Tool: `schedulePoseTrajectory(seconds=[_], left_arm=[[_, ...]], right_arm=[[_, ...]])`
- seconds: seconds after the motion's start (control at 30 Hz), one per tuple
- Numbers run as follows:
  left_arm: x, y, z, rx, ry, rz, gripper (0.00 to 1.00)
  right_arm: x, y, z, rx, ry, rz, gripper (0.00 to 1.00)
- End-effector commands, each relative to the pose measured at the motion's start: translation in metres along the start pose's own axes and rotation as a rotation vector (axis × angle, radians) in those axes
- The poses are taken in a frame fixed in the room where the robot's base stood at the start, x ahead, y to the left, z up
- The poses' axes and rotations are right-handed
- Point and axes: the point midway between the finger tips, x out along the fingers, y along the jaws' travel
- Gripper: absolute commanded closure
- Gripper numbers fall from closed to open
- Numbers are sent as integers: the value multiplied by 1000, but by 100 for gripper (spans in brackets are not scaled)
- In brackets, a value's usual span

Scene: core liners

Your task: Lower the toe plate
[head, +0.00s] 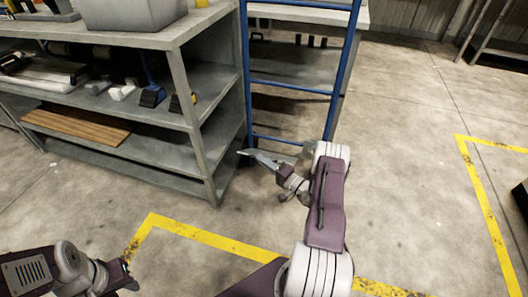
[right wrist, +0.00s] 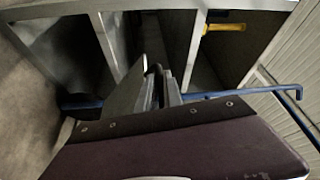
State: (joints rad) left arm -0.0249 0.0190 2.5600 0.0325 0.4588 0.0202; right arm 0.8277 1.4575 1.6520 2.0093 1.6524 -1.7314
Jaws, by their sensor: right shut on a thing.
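A blue hand truck frame (head: 290,88) with rungs stands upright beside the grey shelf unit. A pale grey plate, seemingly the toe plate (head: 284,157), shows low at its foot, partly hidden by my right arm. My right gripper (head: 264,161) is at this plate near the floor, shut on it. In the right wrist view, a dark edge (right wrist: 154,80) stands between the grey fingers, with blue tube to both sides. The plate's angle is hard to tell. My left gripper (head: 125,276) is at the bottom left edge, away from the hand truck; its jaws are unclear.
A grey shelf unit (head: 193,105) stands close on the left, with a grey bin (head: 130,14) on top and wooden boards (head: 78,126) lower down. A workbench (head: 300,14) is behind the frame.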

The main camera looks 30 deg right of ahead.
Motion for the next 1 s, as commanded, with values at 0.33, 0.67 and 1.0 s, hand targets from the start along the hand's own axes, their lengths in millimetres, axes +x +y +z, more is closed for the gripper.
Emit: schedulePoseTrajectory(seconds=[0.33, 0.67, 1.0], left_arm=[[32, -1, 3, 0, 0, 0, 64], [64, -1, 7, 0, 0, 0, 64], [81, -2, 8, 0, 0, 0, 64]], right_arm=[[-25, 73, 55, 5, 3, 3, 100], [-37, 134, 80, 3, 2, 1, 100], [-40, 166, 87, 4, 1, 0, 100]])
